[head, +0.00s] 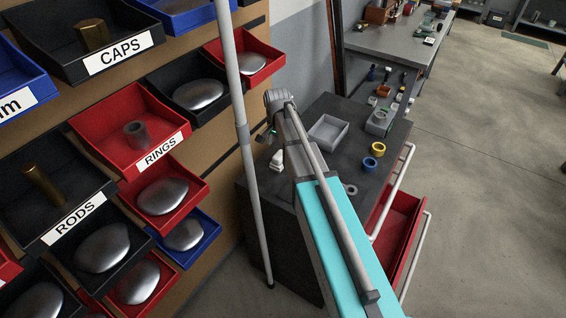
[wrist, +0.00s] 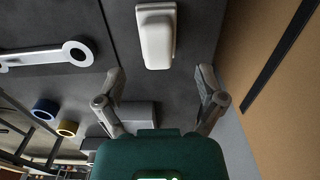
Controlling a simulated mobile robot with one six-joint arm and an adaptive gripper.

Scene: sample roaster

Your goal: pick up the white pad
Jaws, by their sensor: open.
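The white pad (wrist: 157,42) is a rounded, pale block near the top of the wrist view, on the dark cabinet top. A greyish edge shows along its side and far end. In the head view a small white thing (head: 277,161) on the cabinet, just left of my arm, appears to be this pad. My gripper (wrist: 160,72) is open, its two fingers apart with nothing between them. The pad lies beyond the fingertips, roughly in line with the gap. In the head view my gripper (head: 267,136) is small, dark and partly hidden by my arm.
The cabinet top (head: 318,108) also holds a grey tray (head: 327,132), a yellow ring (head: 378,149) and a blue ring (head: 369,164). A grey ring-ended tool (wrist: 75,52) lies left of the pad. A pole (head: 242,135) and bin wall stand left; a red drawer (head: 400,225) is open.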

